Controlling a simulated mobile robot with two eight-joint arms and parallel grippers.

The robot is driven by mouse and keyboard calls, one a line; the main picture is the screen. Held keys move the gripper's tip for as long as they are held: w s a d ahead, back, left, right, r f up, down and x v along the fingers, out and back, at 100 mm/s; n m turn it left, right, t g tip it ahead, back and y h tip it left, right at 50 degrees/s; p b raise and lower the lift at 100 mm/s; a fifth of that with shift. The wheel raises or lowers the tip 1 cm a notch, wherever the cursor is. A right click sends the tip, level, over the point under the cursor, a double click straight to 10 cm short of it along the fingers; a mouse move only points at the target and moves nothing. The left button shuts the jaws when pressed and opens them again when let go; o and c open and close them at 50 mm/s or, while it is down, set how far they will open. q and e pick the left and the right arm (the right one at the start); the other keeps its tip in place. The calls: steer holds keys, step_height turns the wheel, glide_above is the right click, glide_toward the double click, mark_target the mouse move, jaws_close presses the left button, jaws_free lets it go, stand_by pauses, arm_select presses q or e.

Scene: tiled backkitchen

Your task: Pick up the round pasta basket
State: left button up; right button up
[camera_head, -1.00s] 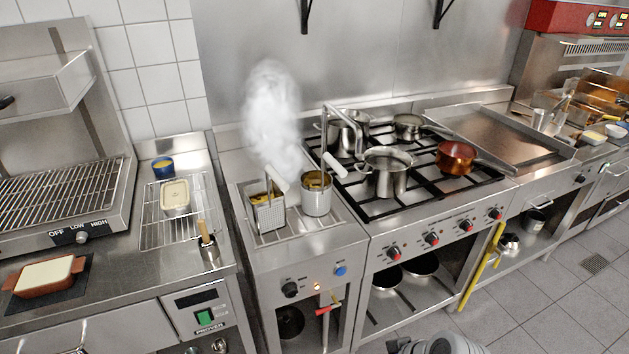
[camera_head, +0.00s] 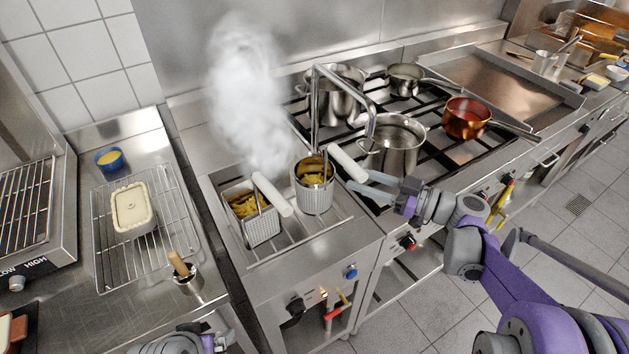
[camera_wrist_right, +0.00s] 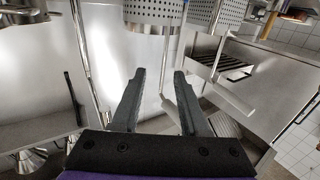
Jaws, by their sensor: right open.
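The round pasta basket (camera_head: 314,190) is a perforated metal cylinder with yellow pasta inside. It sits in the cooker well, and its white handle (camera_head: 347,163) slants out to the right. My right gripper (camera_head: 358,181) comes in from the right, open, with its fingers close to the handle's lower end. Contact cannot be told. A perforated basket wall (camera_wrist_right: 153,11) is cut off at the top there. Grey parts of my left arm show at the bottom edge in the head view; its jaws are unclear.
A square pasta basket (camera_head: 262,226) with a white handle (camera_head: 272,195) stands left of the round one. A bent tap (camera_head: 317,110) rises behind. A steel pot (camera_head: 397,150) and a copper pan (camera_head: 467,118) stand on the stove. Steam rises at the back left.

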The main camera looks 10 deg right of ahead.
mark_target(324, 182)
steer(key=shift+s+a+f+p+x, duration=0.1)
steer(key=shift+p+x, duration=0.05)
steer(key=shift+x, duration=1.35)
steer(key=shift+s+a+f+p+x, duration=0.1)
steer(key=shift+x, duration=1.4)
steer(key=shift+s+a+f+p+x, duration=0.1)
steer(key=shift+s+p+x, duration=0.05)
steer(key=shift+x, duration=1.35)
steer(key=shift+d, duration=0.15)
jaws_close()
steer(key=shift+r, duration=0.1)
